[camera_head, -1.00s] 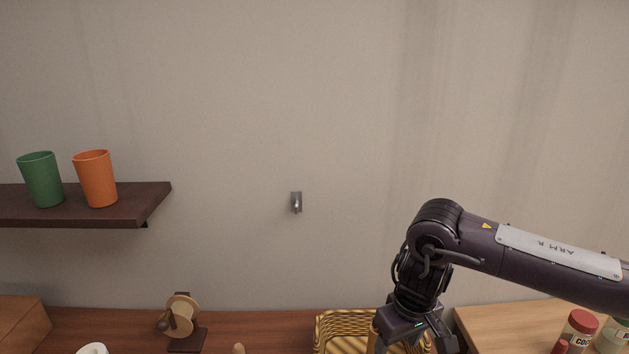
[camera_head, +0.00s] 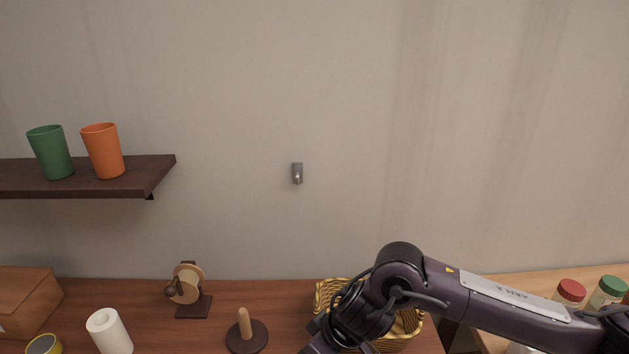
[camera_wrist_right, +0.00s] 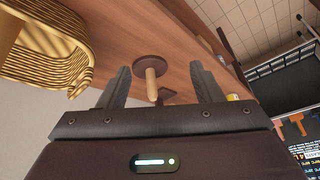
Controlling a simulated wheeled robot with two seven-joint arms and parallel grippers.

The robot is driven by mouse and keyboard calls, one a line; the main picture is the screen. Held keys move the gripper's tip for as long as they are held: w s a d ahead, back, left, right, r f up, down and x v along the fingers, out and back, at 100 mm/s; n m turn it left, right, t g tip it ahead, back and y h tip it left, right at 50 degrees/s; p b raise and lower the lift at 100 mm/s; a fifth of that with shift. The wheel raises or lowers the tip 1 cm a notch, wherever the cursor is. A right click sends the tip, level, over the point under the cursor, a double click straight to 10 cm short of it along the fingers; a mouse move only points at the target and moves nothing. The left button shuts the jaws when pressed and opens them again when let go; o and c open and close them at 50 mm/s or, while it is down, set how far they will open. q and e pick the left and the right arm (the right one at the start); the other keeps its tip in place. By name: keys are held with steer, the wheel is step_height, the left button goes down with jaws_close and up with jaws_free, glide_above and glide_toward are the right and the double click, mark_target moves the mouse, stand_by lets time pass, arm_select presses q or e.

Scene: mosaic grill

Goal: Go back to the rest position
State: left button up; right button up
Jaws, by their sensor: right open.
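My right gripper (camera_wrist_right: 160,88) is open and empty in the right wrist view, its two fingers spread well apart. In that view a dark round base with a wooden peg (camera_wrist_right: 151,80) shows between and beyond the fingers; I see no contact. In the head view my right arm comes in from the right, and its gripper is below the picture's edge. The same peg holder (camera_head: 246,333) stands upright on the brown table (camera_head: 270,292), left of the arm. My left gripper is not in view.
A wicker basket (camera_head: 327,295) stands behind my right arm, partly hidden by it. A white roll (camera_head: 110,333), a yellow cup (camera_head: 44,345), a wooden box (camera_head: 25,300) and a small wooden stand (camera_head: 190,292) are on the left. Jars (camera_head: 569,292) stand right. Cups (camera_head: 104,152) sit on a shelf.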

steer(key=s+a+r+t+y, duration=0.4)
steer(key=a+r+y, duration=0.15)
steer(key=a, duration=0.55)
steer(key=d+f+m+t+h, duration=0.25)
steer(key=d+m+h, duration=0.4)
steer(key=d, duration=0.95)
steer(key=s+d+f+m+g+h, duration=0.1)
steer(key=s+d+f+g+h, duration=0.15)
steer(key=s+d+f, duration=0.35)
steer(key=s+d+f+m+g+h, duration=0.1)
steer(key=s+d+f+g, duration=0.15)
steer(key=s+d, duration=0.4)
step_height(320, 180, down, 30)
steer(key=d+g, duration=0.2)
steer(key=s+d+f, duration=0.1)
steer(key=s+f, duration=0.8)
steer(key=s, duration=0.1)
steer(key=s+d+f+g, duration=0.1)
steer(key=s+d+f, duration=0.1)
steer(key=s+f, duration=0.7)
steer(key=shift+s+d+f+n, duration=0.15)
steer(key=shift+s+d+n, duration=0.2)
steer(key=shift+s, duration=0.3)
